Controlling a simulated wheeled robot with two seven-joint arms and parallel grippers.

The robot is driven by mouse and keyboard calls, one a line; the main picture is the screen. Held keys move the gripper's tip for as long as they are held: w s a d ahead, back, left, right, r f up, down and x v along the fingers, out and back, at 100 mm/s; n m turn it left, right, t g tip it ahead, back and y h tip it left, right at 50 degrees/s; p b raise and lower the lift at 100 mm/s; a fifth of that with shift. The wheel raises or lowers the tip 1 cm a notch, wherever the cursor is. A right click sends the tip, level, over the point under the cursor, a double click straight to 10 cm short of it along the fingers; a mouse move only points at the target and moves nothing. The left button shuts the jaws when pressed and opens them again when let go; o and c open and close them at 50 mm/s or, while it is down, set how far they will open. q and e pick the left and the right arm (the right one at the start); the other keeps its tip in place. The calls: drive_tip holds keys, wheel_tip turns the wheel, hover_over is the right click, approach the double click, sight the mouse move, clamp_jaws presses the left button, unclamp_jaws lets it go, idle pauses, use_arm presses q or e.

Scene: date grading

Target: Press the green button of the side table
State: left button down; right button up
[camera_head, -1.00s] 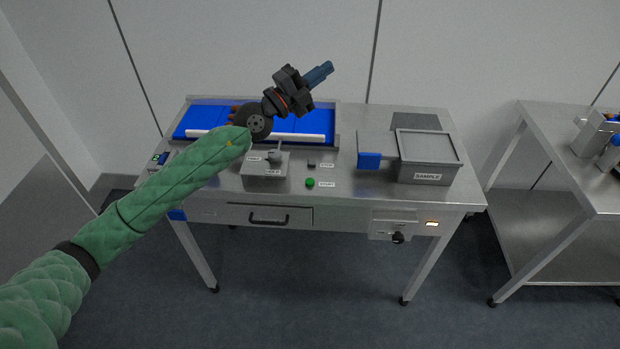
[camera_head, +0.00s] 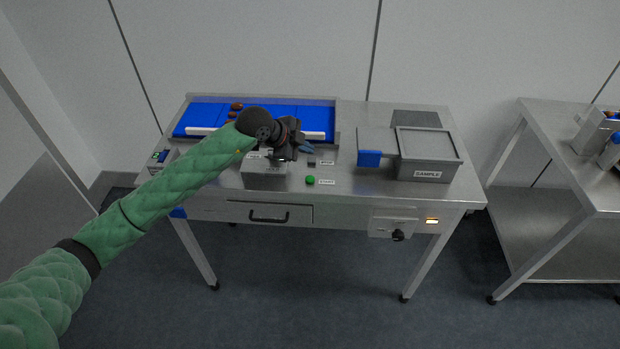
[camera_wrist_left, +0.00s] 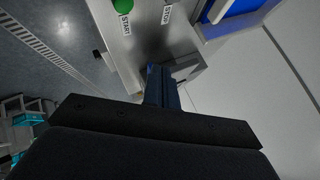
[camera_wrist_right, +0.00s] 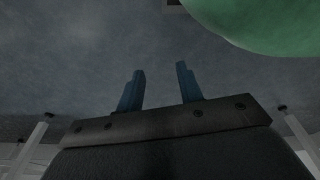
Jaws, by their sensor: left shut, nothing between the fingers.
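The green START button (camera_head: 310,180) stands on the front part of the steel table top (camera_head: 350,190); it also shows at the top of the left wrist view (camera_wrist_left: 123,6). A dark STOP button (camera_head: 311,162) is just behind it. My left gripper (camera_head: 306,147) is shut and empty, over the table behind and slightly left of the green button, apart from it in the picture. Its closed blue fingers also show in the left wrist view (camera_wrist_left: 160,82). My right gripper (camera_wrist_right: 160,85) shows only in its own wrist view, open and empty, with floor beyond it.
A small steel box (camera_head: 264,178) stands left of the button, partly hidden by my left gripper. A blue conveyor (camera_head: 205,116) with brown dates lies behind. A SAMPLE box (camera_head: 428,174) and a blue block (camera_head: 369,158) are to the right. A second steel table (camera_head: 550,140) is at far right.

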sight(307, 179)
use_arm(q)
drive_tip(key=shift+n, duration=0.4)
drive_tip(key=shift+f, duration=0.1)
